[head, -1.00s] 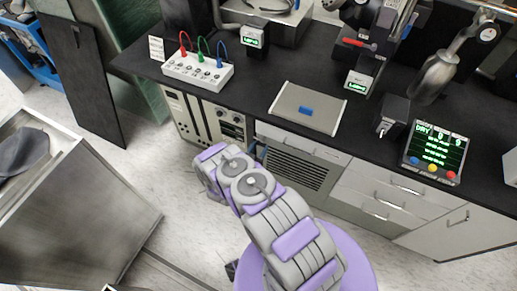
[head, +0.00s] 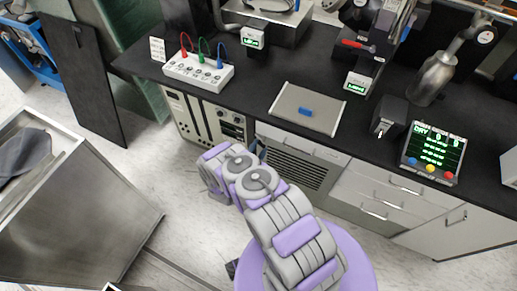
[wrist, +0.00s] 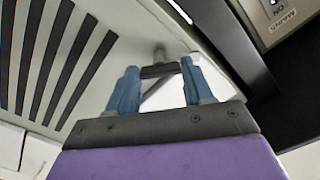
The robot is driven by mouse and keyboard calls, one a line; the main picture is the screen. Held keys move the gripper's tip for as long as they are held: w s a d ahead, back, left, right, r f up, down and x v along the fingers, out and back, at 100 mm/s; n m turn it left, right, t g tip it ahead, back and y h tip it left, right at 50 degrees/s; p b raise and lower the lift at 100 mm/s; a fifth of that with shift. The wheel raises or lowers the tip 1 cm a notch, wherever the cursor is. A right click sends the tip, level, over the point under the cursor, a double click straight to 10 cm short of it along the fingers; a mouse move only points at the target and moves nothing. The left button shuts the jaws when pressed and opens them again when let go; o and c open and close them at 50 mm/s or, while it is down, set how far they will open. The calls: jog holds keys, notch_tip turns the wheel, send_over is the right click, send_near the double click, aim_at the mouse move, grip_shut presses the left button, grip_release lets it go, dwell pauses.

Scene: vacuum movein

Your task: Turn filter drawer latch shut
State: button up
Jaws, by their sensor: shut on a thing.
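The filter drawer is the pale front with dark slots (head: 295,170) under the counter in the head view. Its slotted panel (wrist: 62,55) fills the left of the wrist view, tilted. A small grey latch (wrist: 160,54) shows at the panel's edge in the wrist view. My gripper (wrist: 160,72) has its blue fingers on both sides of the latch and is shut on it. The fingers partly hide the latch, so its exact angle cannot be told. In the head view my arm covers the gripper and the latch.
The black counter (head: 250,92) overhangs the cabinet fronts. On it are a white box with coloured leads (head: 198,72), a flat tray (head: 308,110) and a display (head: 433,152). Drawers (head: 370,190) stand right of the slotted front. A metal bin (head: 80,215) stands at left, with floor between.

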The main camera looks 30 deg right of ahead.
jog(key=m, duration=0.5)
jog(key=shift+m, duration=0.3)
jog(key=shift+f+m, duration=0.1)
jog(key=shift+m, duration=2.2)
jog(key=shift+s, duration=0.1)
jog(key=o, duration=1)
jog(key=shift+o, duration=0.2)
jog(key=b+v, duration=0.1)
jog(key=v, duration=1.6)
jog(key=shift+a, duration=0.2)
